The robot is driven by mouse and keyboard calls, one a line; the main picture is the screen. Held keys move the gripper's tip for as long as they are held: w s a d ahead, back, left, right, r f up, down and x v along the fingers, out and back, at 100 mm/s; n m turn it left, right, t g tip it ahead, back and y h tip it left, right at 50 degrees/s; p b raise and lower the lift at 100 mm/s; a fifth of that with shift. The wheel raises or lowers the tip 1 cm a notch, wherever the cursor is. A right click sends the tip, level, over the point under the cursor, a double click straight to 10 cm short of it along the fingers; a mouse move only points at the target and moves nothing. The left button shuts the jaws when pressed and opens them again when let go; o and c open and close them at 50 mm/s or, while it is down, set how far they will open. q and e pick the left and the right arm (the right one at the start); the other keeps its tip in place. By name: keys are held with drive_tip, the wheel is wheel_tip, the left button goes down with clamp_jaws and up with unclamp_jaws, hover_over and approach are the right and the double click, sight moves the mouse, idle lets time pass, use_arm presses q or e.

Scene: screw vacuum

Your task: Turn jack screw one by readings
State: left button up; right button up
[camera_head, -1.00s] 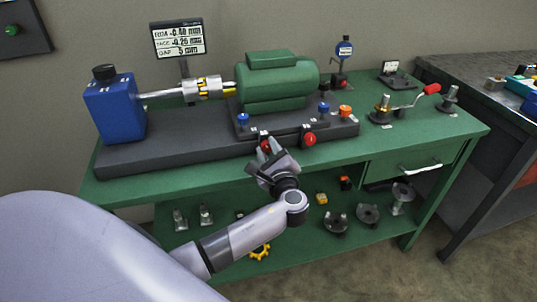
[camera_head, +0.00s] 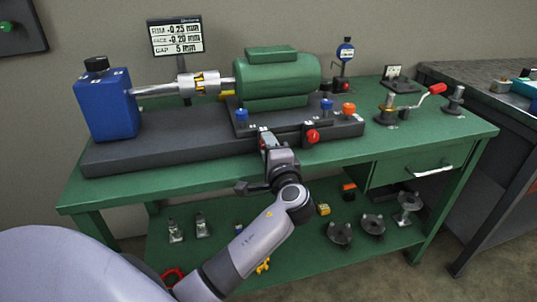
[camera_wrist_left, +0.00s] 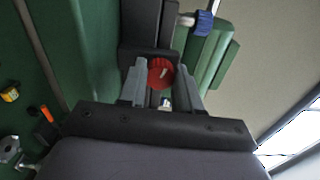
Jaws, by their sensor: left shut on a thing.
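My left gripper (camera_head: 268,143) is shut on a red jack screw knob (camera_wrist_left: 160,72) at the front edge of the dark base plate (camera_head: 165,153). The wrist view shows the knob between both fingers, with a pale mark on its face. A second red knob (camera_head: 313,136) sits free to its right. Above them stands the green motor (camera_head: 278,76), coupled by a silver shaft to a blue box (camera_head: 106,106). The display (camera_head: 176,37) appears to read RIM -0.25 mm, FACE -0.20 mm, GAP 5 mm. My right gripper is out of view.
Blue knobs (camera_head: 241,115) and an orange knob (camera_head: 349,109) stand on the base plate. A dial gauge (camera_head: 345,50) and a red-handled crank (camera_head: 437,89) are at the right of the green bench (camera_head: 150,183). The lower shelf holds several small parts.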

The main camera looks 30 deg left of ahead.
use_arm(q)
drive_tip(key=shift+f+n+b, duration=0.1)
drive_tip(key=shift+n+b, duration=0.35)
drive_tip(key=shift+n, duration=0.25)
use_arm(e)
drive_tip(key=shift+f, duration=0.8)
use_arm(q)
drive_tip(key=o, duration=1.1)
drive_tip(key=shift+c, duration=0.2)
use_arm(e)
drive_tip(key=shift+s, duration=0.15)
use_arm(q)
drive_tip(key=v, duration=0.7)
drive_tip(key=shift+s, duration=0.1)
